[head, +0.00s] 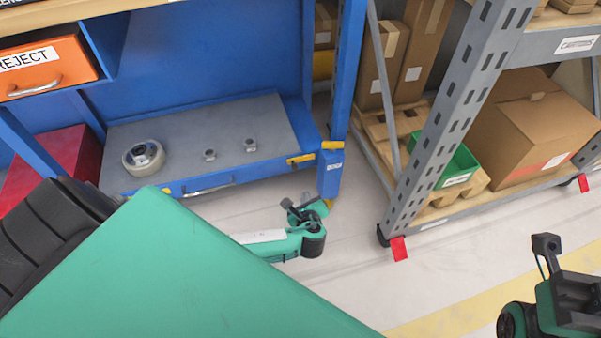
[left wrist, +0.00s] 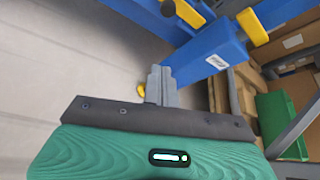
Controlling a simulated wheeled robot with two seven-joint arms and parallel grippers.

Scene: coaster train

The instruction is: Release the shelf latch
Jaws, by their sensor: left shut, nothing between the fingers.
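The lower shelf (head: 190,125) of the blue bench is a grey plate in a blue frame. A yellow latch piece (head: 300,159) sits on its front edge near the right end; another yellow piece (head: 332,145) is on the corner post above a labelled blue block (head: 330,172). I cannot tell which is the latch. In the left wrist view a yellow lever (left wrist: 250,26) tops the labelled block (left wrist: 216,63). My left gripper (head: 318,205) is just below this block; its grey fingers (left wrist: 160,78) are shut and empty. My right wrist shows at lower right, fingers indistinct.
A wheel-like part (head: 143,157) and two small metal pieces stand on the shelf plate. An orange REJECT drawer (head: 45,66) is above left, a red box (head: 55,165) below it. A grey rack (head: 445,120) with cartons and a green bin (head: 458,167) stands right. Floor between is clear.

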